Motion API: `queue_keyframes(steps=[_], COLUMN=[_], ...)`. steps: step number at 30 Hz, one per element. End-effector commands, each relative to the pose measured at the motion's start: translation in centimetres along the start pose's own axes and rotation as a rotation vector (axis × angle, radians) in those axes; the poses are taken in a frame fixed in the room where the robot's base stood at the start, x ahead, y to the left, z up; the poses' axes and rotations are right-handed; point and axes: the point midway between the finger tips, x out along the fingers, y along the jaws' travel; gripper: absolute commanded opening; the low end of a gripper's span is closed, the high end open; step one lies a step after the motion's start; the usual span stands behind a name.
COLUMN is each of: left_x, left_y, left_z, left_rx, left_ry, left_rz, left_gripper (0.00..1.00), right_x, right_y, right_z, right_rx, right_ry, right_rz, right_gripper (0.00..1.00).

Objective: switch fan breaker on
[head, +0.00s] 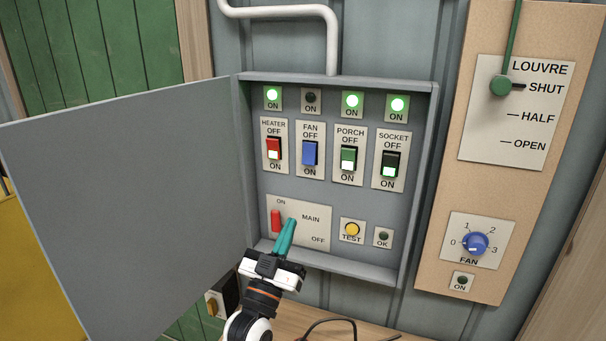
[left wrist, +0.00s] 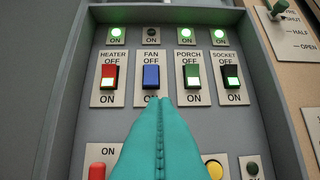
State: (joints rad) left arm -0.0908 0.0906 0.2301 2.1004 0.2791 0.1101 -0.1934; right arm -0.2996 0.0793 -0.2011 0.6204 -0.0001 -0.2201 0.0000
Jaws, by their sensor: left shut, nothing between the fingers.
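The fan breaker (head: 310,153) is a blue rocker on a white plate marked OFF above and ON below. It shows no lit lower part, and the fan lamp (head: 311,97) above it is dark. In the left wrist view the blue rocker (left wrist: 151,77) shows just above my fingertips. My left gripper (head: 290,222) has teal fingers, shut and empty, low in front of the panel by the MAIN plate. In the left wrist view the shut fingers (left wrist: 161,101) point up toward the fan plate's lower edge; contact cannot be told. My right gripper is not in view.
The heater (head: 273,148), porch (head: 348,158) and socket (head: 390,163) breakers have lit lamps above. The red main lever (head: 276,221) is close left of my fingers. The open grey door (head: 130,200) stands left. A yellow TEST button (head: 352,229) and fan knob (head: 475,243) are right.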

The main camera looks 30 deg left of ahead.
Motion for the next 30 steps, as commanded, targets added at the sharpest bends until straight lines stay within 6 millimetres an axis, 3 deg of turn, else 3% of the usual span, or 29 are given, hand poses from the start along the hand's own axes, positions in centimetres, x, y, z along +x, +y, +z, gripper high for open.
queue_keyframes(steps=[5,17,23,30], left_x=[0.6,1.2,4.5,9.8], left_y=[1.3,1.2,1.4,1.6], left_z=[1.5,1.8,2.4,2.9], left_rx=[0.002,0.002,0.001,0.002], left_ry=[-0.096,-0.099,-0.098,-0.097], left_rz=[0.041,0.040,0.040,0.040], left_gripper=[0.00,0.00,0.00,0.00], right_x=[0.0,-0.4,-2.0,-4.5], right_y=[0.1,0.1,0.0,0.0], right_z=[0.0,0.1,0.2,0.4], right_rx=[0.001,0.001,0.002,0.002], right_ry=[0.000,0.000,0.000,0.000], right_rz=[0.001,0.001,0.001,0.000], right_gripper=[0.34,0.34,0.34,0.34])
